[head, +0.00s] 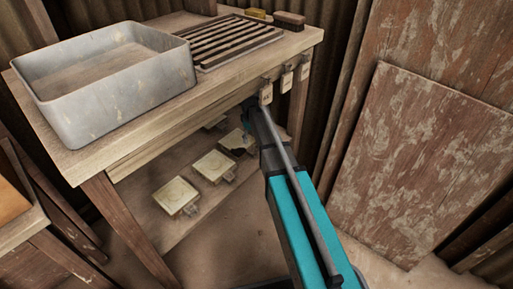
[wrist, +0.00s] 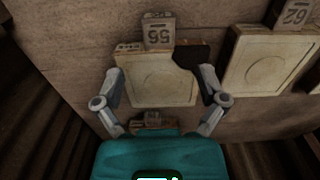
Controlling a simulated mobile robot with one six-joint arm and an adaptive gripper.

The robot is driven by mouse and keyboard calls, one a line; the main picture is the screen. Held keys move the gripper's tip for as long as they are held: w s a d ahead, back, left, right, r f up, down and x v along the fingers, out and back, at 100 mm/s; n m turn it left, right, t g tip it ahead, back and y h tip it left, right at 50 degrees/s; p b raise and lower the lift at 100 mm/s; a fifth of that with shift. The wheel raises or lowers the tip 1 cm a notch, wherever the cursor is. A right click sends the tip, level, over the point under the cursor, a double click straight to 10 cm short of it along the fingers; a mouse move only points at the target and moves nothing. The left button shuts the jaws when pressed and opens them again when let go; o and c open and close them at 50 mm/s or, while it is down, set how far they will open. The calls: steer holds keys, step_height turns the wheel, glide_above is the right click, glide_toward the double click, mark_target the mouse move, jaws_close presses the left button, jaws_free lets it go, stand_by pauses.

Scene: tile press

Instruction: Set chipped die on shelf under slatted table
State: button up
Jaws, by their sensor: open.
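The chipped die (wrist: 157,82) is a pale square plate with a faint round mark and a dark gap at its upper right corner. In the wrist view it lies on the wooden shelf board, by a small block marked 56 (wrist: 158,33). My gripper (wrist: 160,72) is open, with one finger on each side of the die; I cannot tell whether they touch it. In the head view the die (head: 236,140) is on the low shelf (head: 150,165) under the slatted table (head: 150,120). My gripper reaches in beneath the tabletop there, its fingertips largely hidden.
Other pale dies (head: 176,195) sit along the shelf; one beside a block marked 62 (wrist: 295,14) is close on the right in the wrist view. A metal basin (head: 120,90) and slatted rack (head: 228,42) stand on top. Tags (head: 286,78) hang at the table's edge.

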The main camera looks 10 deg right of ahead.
steer(key=s+m, duration=0.7)
steer(key=s, duration=1.6)
steer(key=shift+s+a, duration=0.2)
steer(key=shift+a, duration=0.05)
steer(key=shift+r, duration=0.1)
step_height(320, 180, up, 11)
steer(key=p, duration=1.1)
